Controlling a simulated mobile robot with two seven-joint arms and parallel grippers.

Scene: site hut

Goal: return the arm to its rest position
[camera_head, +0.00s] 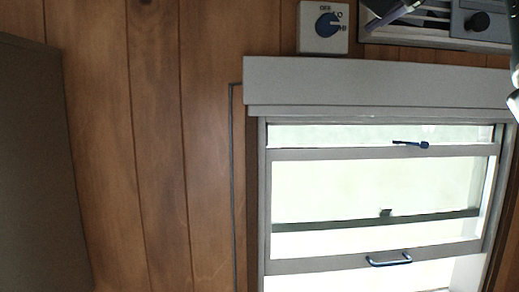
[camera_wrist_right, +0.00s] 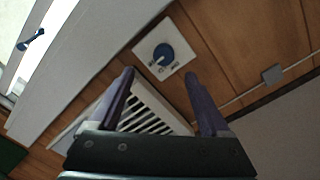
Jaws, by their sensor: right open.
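My right gripper (camera_wrist_right: 159,76) is open, with its two purple-grey fingers apart and nothing visible between them. In the right wrist view a white box with a round blue dial (camera_wrist_right: 162,54) lies beyond the fingertips on the wood wall. I cannot tell how far the fingers are from it. In the head view the same dial (camera_head: 328,25) is at the top, and part of my right gripper (camera_head: 392,14) shows near the top right, in front of a slatted panel. Part of my right arm shows at the right edge. My left gripper is not in view.
A window (camera_head: 375,185) with a grey frame and blue handles fills the right of the head view, under a grey ledge (camera_head: 375,80). A slatted grey panel (camera_head: 435,20) with a black knob is at the top right. A dark flat panel (camera_head: 35,180) stands at the left.

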